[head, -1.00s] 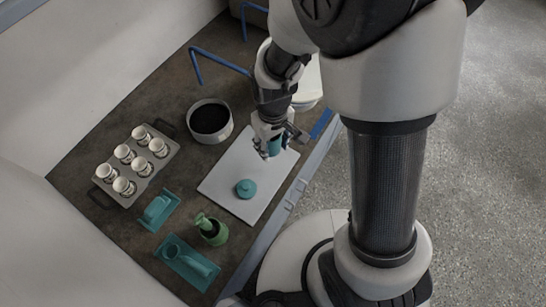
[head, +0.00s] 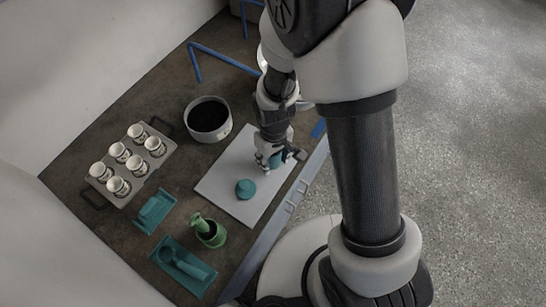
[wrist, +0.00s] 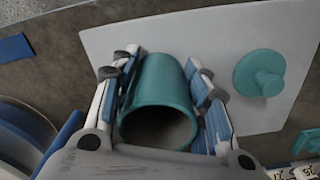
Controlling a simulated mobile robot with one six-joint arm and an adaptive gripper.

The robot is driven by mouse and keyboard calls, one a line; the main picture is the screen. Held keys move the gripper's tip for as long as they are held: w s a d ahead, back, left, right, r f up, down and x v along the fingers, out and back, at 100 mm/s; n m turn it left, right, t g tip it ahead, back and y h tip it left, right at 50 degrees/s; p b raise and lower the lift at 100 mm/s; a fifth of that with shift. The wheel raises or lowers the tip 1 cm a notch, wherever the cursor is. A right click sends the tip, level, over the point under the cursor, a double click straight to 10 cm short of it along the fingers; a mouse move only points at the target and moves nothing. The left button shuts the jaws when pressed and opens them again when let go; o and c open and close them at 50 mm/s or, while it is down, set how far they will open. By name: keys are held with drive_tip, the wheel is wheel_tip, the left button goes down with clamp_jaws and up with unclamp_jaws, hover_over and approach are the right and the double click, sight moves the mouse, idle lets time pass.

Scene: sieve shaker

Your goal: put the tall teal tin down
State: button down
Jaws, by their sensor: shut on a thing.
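The tall teal tin (wrist: 160,88) is between the fingers of my gripper (wrist: 162,100) in the wrist view, its open mouth facing the camera. My gripper is shut on it. In the head view my gripper (head: 270,163) is over the pale board, and the tin (head: 276,160) shows only in part beside the fingers. I cannot tell whether the tin's base touches the board. A teal lid with a knob (head: 245,189) lies on the board; it also shows in the wrist view (wrist: 259,73), to the right of the tin and apart from it.
The pale board (head: 222,182) has free room around the lid. A round pan of dark material (head: 208,119) stands behind it. A tray of several white cups (head: 128,165) is at left. Teal holders (head: 154,211) (head: 184,268) and a green pot (head: 209,232) are at the front.

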drive_tip(key=c, duration=0.9)
unclamp_jaws()
drive_tip(key=shift+f, duration=0.15)
wheel_tip(320, 180, up, 20)
drive_tip(key=d+m+t+p, duration=0.1)
drive_tip(key=d+p, duration=0.2)
drive_tip(key=p, duration=0.2)
drive_tip(key=s+d+r+m+t, duration=0.1)
drive_tip(key=s+d+r, duration=0.1)
drive_tip(key=s+r, duration=0.2)
drive_tip(key=s+d+r+m+t, duration=0.1)
drive_tip(key=s+d+r+m, duration=0.1)
drive_tip(key=r, duration=0.4)
drive_tip(key=s+d+r+m+t, duration=0.1)
drive_tip(key=s+d+r+m, duration=0.1)
drive_tip(key=s+r, duration=0.3)
drive_tip(key=shift+s+d, duration=0.75)
drive_tip(key=shift+s, duration=0.25)
